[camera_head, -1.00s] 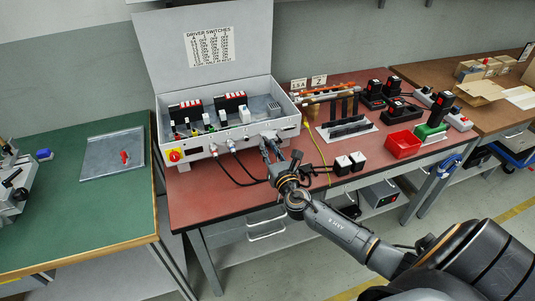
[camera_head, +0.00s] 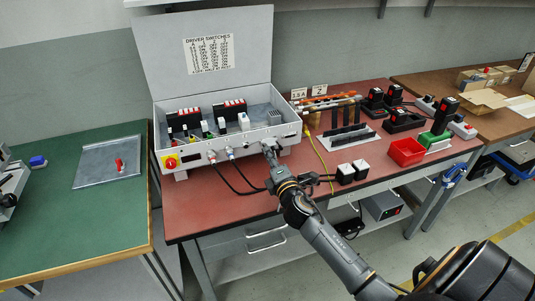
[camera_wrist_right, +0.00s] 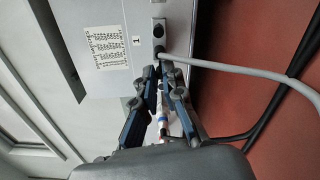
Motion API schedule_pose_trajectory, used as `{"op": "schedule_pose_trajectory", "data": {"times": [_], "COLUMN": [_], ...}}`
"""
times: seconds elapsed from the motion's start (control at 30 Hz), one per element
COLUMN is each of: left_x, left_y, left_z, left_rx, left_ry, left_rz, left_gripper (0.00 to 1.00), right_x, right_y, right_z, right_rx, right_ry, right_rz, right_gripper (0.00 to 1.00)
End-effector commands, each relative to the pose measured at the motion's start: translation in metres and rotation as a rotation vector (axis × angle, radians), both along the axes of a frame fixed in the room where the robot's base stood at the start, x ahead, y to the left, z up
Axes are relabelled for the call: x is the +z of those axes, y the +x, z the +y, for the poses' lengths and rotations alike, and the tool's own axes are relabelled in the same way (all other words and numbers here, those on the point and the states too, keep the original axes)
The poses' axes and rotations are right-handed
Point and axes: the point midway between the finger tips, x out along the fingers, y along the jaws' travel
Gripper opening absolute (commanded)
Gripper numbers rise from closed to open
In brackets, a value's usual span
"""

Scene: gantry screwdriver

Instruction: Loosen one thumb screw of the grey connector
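The controller box (camera_head: 230,151) with its raised lid stands on the red bench, connectors and cables on its front. My right gripper (camera_head: 268,147) is at the right part of this front face. In the right wrist view, its two blue-black fingers (camera_wrist_right: 160,72) converge near a dark connector end with a grey cable (camera_wrist_right: 215,65) that bends off to the right. The fingertips hide the contact, so I cannot tell whether they grip it. The thumb screws are too small to make out. A white, red-marked plug (camera_wrist_right: 162,122) shows behind the fingers. My left gripper is out of view.
Two black cables (camera_head: 232,184) hang from the box front onto the bench. A green table (camera_head: 100,215) is at the left. The bench front is mostly clear.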

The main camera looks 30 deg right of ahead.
Motion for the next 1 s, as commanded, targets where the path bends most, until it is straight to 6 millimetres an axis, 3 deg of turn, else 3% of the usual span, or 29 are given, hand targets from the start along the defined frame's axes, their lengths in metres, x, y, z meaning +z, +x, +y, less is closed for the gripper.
{"op": "schedule_pose_trajectory", "data": {"times": [0.23, 0.9, 1.0], "left_x": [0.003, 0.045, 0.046], "left_y": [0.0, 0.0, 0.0], "left_z": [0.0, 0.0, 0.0], "left_rx": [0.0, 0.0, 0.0], "left_ry": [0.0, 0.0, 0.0], "left_rz": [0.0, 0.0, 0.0], "left_gripper": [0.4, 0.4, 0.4], "right_x": [0.001, 0.003, 0.0], "right_y": [0.0, 0.0, 0.0], "right_z": [0.0, -0.001, 0.0], "right_rx": [0.001, 0.001, 0.001], "right_ry": [-0.071, -1.042, -1.108], "right_rz": [0.017, 0.253, 0.268], "right_gripper": [0.0, 0.0, 0.0]}}
